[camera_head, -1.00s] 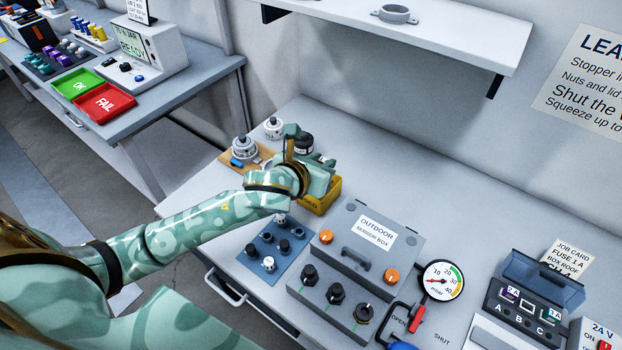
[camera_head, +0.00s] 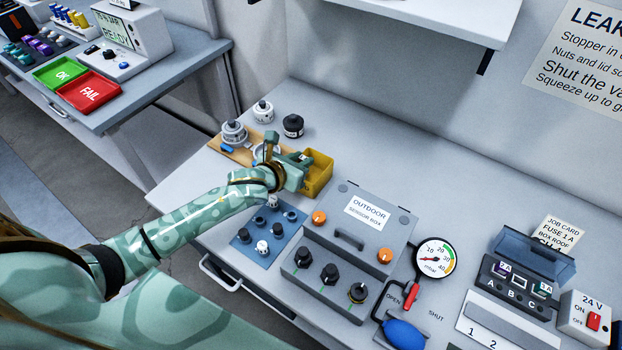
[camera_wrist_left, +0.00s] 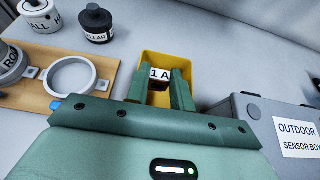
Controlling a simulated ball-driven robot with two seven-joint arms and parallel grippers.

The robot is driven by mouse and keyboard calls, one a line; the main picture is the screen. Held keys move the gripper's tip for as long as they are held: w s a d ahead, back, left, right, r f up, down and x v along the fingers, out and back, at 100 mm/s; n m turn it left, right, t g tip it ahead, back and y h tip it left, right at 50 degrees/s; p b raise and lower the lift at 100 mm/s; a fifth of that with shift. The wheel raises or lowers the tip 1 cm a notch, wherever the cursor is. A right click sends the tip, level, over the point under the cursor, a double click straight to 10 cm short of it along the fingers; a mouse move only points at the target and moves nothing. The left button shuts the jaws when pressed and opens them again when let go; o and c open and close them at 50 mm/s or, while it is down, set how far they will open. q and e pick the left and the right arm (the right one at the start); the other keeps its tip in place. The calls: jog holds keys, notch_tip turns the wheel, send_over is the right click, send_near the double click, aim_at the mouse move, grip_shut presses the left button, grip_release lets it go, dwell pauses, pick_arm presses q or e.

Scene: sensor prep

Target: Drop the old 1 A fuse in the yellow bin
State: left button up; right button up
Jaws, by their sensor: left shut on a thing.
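The yellow bin (camera_head: 318,176) stands on the bench left of the sensor box. My left gripper (camera_head: 296,163) is at the bin. In the left wrist view its two green fingers (camera_wrist_left: 167,92) are shut on the old fuse (camera_wrist_left: 160,75), whose white label reads 1 A. The fuse shows over the opening of the yellow bin (camera_wrist_left: 150,60); I cannot tell its exact height. My right gripper is not in view.
The grey sensor box (camera_head: 340,250) stands right of the bin. A blue mat (camera_head: 245,236) with several black fittings lies in front. A wooden board (camera_head: 238,152) with a ring and black and white jars (camera_head: 293,126) are behind and left. The fuse holder (camera_head: 515,285) is at far right.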

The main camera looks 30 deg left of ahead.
pick_arm(q)
jog(key=shift+f, duration=0.1)
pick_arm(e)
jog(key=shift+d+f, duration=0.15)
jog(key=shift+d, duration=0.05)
pick_arm(q)
jog(key=o, duration=1)
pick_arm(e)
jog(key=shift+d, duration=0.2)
pick_arm(q)
jog(key=shift+s, duration=0.1)
jog(key=p+v, duration=0.4)
jog(key=v, duration=1.2)
jog(key=shift+s, duration=0.15)
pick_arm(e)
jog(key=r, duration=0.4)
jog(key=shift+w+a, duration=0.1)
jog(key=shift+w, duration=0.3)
pick_arm(q)
jog(key=shift+f, duration=0.1)
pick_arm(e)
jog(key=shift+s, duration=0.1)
